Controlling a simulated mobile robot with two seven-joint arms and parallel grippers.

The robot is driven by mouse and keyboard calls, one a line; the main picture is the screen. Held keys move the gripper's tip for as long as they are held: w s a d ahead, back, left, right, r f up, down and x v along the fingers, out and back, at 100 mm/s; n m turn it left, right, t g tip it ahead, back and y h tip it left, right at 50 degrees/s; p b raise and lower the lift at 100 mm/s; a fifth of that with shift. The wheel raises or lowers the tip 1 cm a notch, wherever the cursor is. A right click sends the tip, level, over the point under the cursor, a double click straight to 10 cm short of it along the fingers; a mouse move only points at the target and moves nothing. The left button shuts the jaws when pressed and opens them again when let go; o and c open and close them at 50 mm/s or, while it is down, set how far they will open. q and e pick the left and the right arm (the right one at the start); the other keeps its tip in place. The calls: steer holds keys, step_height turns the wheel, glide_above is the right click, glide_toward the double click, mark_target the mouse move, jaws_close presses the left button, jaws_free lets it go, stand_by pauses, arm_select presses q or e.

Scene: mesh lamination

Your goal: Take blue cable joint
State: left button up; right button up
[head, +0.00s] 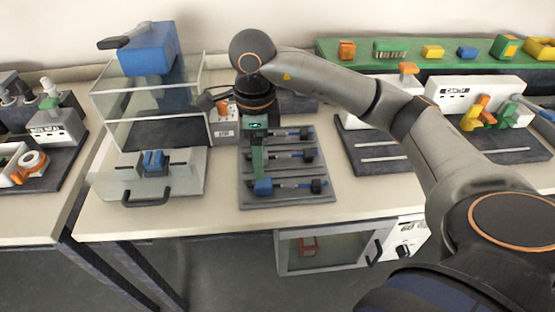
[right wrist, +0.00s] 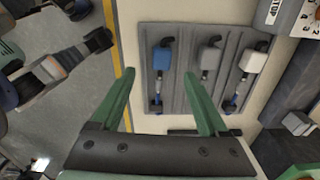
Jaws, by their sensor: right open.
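A blue cable joint (head: 263,187) lies nearest the front on a grey grooved tray (head: 318,196). Its blue block (right wrist: 162,58) shows in the right wrist view, with a dark cable end running down the tray. My right gripper (head: 258,172) points down over the tray's left side, close to the blue block. In the right wrist view its green fingers (right wrist: 158,76) are apart, with the blue joint lying between and beyond them. Nothing is held. A grey joint (right wrist: 210,60) and a white joint (right wrist: 253,61) lie beside it. My left gripper is not in view.
A clear-walled press with a blue top (head: 150,48) and a front drawer (head: 150,190) stands left of the tray. A white box station (head: 460,92) and a green shelf with coloured blocks (head: 400,61) are at the right. The table strip before the tray is clear.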

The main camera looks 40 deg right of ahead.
mark_target(264, 182)
step_height(264, 182, down, 3)
steer(key=shift+f, duration=0.1)
steer(key=f, duration=0.2)
steer(key=d+f, duration=0.1)
steer(key=f, duration=0.1)
steer(key=shift+s, duration=0.1)
steer(key=shift+f, duration=0.5)
steer(key=shift+a, duration=0.1)
jaws_close()
